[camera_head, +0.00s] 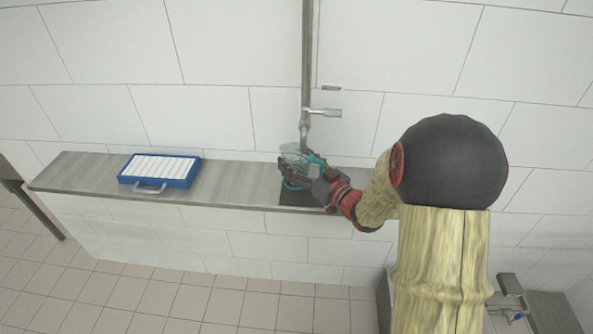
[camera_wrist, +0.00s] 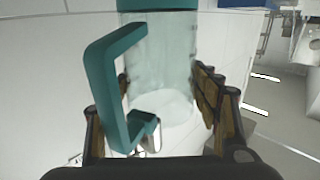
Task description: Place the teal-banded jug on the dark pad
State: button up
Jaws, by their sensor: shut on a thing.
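The teal-banded jug (camera_head: 294,157) is clear, with a teal handle and band. It is at the dark pad (camera_head: 299,197), under the tap, and partly hidden by my gripper. In the wrist view the jug (camera_wrist: 165,70) fills the middle, its teal handle towards the camera. My gripper (camera_head: 312,178) is shut on the jug, with a finger on each side of it in the wrist view (camera_wrist: 165,105). The pad lies on the shelf and is partly covered by the jug and gripper. I cannot tell whether the jug's base touches the pad.
A tap (camera_head: 306,125) on a vertical pipe stands just above the jug. A blue case (camera_head: 160,171) with a white ribbed top lies on the grey shelf (camera_head: 235,183) to the left. The shelf is clear between case and pad. A tiled wall is behind.

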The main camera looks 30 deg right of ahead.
jog(key=shift+w+f+b, duration=0.1)
jog(key=shift+f+b, duration=0.7)
jog(key=shift+f, duration=1)
jog(key=shift+f, duration=0.1)
jog(key=shift+f, duration=0.1)
jog(key=o, duration=1)
jog(key=shift+o, duration=0.8)
